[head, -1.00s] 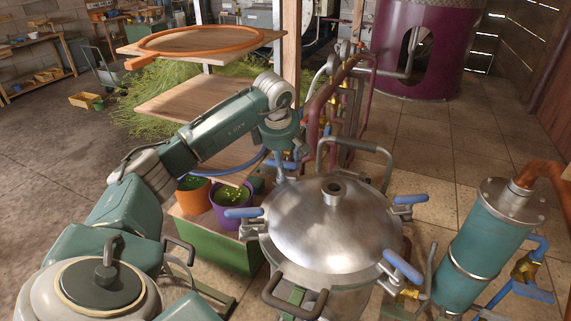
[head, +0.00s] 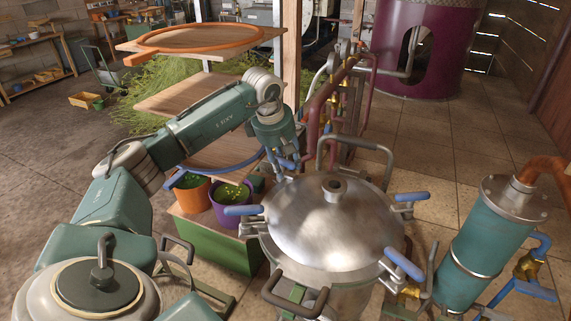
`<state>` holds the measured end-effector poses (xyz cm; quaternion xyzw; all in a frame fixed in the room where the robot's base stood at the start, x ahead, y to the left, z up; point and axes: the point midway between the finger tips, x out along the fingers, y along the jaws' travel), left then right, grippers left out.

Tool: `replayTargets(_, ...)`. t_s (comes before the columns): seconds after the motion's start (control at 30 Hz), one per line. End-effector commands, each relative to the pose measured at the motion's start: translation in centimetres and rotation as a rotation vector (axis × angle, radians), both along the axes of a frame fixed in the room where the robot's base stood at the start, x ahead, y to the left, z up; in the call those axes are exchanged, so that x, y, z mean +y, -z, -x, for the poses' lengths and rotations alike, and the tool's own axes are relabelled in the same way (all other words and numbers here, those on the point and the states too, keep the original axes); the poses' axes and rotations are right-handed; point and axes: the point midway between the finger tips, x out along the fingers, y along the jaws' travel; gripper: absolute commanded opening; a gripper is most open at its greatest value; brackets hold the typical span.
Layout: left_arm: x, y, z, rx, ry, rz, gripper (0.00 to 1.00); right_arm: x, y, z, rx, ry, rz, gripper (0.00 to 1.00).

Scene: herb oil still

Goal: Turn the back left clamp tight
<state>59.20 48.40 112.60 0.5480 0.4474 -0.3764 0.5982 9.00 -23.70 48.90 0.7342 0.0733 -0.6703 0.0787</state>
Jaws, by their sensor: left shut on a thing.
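The steel still pot (head: 325,230) stands at the centre with its domed lid on. Blue-handled clamps sit around its rim. My left gripper (head: 280,168) points down at the back left of the rim and is shut on the blue handle of the back left clamp (head: 288,163). The fingers partly hide this handle. The front left clamp (head: 243,211), the back right clamp (head: 411,197) and the front right clamp (head: 403,264) stick outward from the rim. My right gripper is out of view.
A tall bent handle (head: 355,143) rises behind the lid, close to my left gripper. A wooden shelf stand (head: 180,100) and plant pots (head: 230,203) are at the left. A teal cylinder (head: 485,235) stands at the right. Tiled floor is free beyond it.

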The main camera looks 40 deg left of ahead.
Motion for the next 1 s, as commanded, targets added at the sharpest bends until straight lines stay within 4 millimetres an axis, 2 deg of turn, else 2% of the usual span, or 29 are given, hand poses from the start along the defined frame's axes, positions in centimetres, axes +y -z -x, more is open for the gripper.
replayTargets(0.5,0.10,-0.54,0.03,-0.016,0.336,-0.002,0.12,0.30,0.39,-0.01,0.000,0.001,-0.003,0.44)
replayTargets(1.0,0.04,-0.59,0.07,-0.017,0.411,-0.004,0.13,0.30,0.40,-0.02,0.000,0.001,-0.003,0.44)
